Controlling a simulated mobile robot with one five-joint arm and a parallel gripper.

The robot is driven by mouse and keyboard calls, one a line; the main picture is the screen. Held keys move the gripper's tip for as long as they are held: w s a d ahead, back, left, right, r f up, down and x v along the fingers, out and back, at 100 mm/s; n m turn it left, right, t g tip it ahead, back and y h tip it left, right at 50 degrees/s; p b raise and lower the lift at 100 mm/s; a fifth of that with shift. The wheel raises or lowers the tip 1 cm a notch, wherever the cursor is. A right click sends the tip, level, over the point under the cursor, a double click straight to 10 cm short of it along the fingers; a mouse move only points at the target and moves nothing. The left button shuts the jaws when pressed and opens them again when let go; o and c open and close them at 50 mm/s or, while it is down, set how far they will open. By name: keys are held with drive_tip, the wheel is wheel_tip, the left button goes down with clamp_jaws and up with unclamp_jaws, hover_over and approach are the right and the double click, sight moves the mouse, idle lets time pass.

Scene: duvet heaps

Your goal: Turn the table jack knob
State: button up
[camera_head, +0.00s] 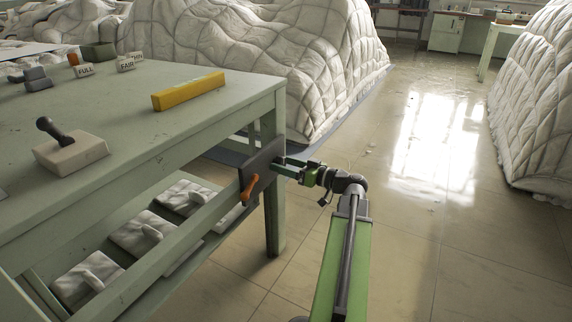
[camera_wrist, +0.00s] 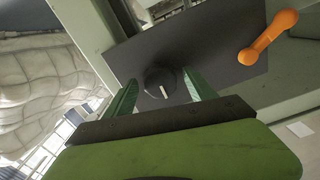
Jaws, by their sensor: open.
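The table jack knob (camera_wrist: 160,81) is a round black knob with a white pointer line, on a dark panel (camera_wrist: 215,50) fixed to the table's side. In the wrist view it sits between the two green fingers of my gripper (camera_wrist: 160,90), which are open with a gap on either side of it. In the head view my gripper (camera_head: 288,166) reaches the right end of the dark panel (camera_head: 262,168), and the knob is hidden there. An orange crank handle (camera_wrist: 268,37) is on the same panel, right of the knob; it also shows in the head view (camera_head: 249,188).
The green table (camera_head: 130,115) holds a yellow bar (camera_head: 188,91), a stamp (camera_head: 68,148) and small labelled blocks (camera_head: 84,70). Pale slabs with handles (camera_head: 143,232) lie beneath. Quilted duvet heaps (camera_head: 250,60) stand behind and at right. The floor at right is clear.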

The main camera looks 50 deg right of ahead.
drive_tip(key=c, duration=1.4)
drive_tip(key=shift+o, duration=0.4)
drive_tip(key=shift+d, duration=0.35)
drive_tip(key=shift+a, duration=0.15)
drive_tip(key=shift+c, duration=0.3)
drive_tip(key=shift+a+m, duration=0.1)
drive_tip(key=shift+m, duration=1.5)
drive_tip(key=m, duration=0.4)
drive_tip(key=shift+m, duration=0.3)
drive_tip(key=m, duration=0.3)
drive_tip(key=shift+s, duration=0.1)
drive_tip(key=shift+m, duration=1.9)
drive_tip(key=shift+a, duration=0.1)
